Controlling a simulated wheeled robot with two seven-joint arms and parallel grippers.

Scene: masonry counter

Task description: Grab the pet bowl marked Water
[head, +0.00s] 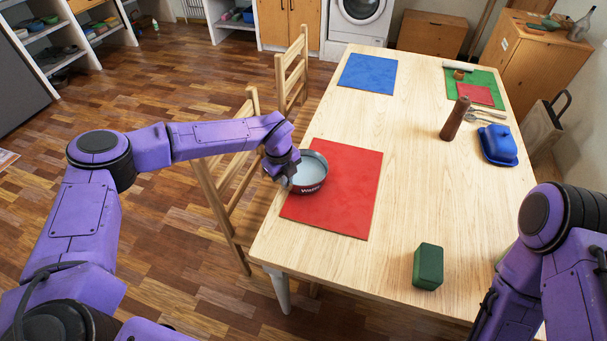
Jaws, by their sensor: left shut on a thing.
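The pet bowl (309,174) is round and dark with a pale inside, and its side carries white lettering that reads as Water. It is at the left edge of the red mat (346,180) on the wooden table. My left gripper (286,172) is shut on the bowl's left rim. I cannot tell whether the bowl rests on the mat or is slightly raised. My right arm is at the right edge of the head view, and its gripper is not visible.
A green block (428,266) stands near the table's front. Wooden chairs (291,72) stand at the left side. The table's middle is clear.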

